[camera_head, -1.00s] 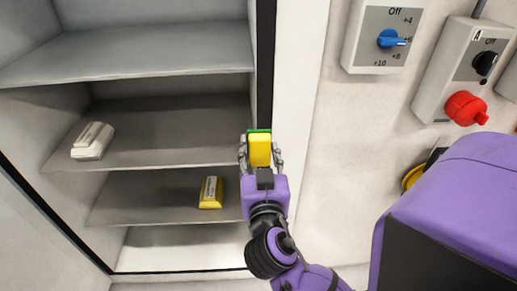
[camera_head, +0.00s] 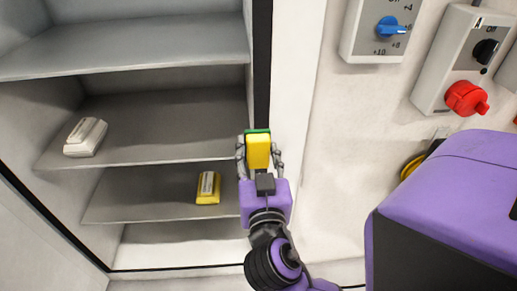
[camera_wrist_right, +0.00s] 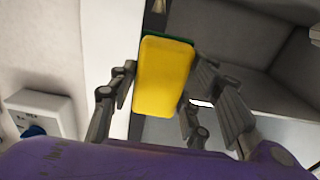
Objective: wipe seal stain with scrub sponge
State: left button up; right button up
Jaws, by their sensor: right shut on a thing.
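My right gripper (camera_head: 259,158) is shut on a yellow scrub sponge (camera_head: 258,152) with a green scouring side on its far face. In the head view it is in front of the right edge of an open cabinet, near the black seal (camera_head: 262,75). The sponge also fills the middle of the right wrist view (camera_wrist_right: 164,77), between the fingers. I cannot tell whether the sponge touches the seal. No stain can be made out; the sponge and gripper hide part of the seal. My left gripper is not in view.
The cabinet has grey shelves (camera_head: 150,135). A white package (camera_head: 85,137) lies on the middle shelf and a yellow one (camera_head: 208,188) on the shelf below. Right of the cabinet, the wall carries a box with a blue knob (camera_head: 390,27) and a box with a red knob (camera_head: 466,98).

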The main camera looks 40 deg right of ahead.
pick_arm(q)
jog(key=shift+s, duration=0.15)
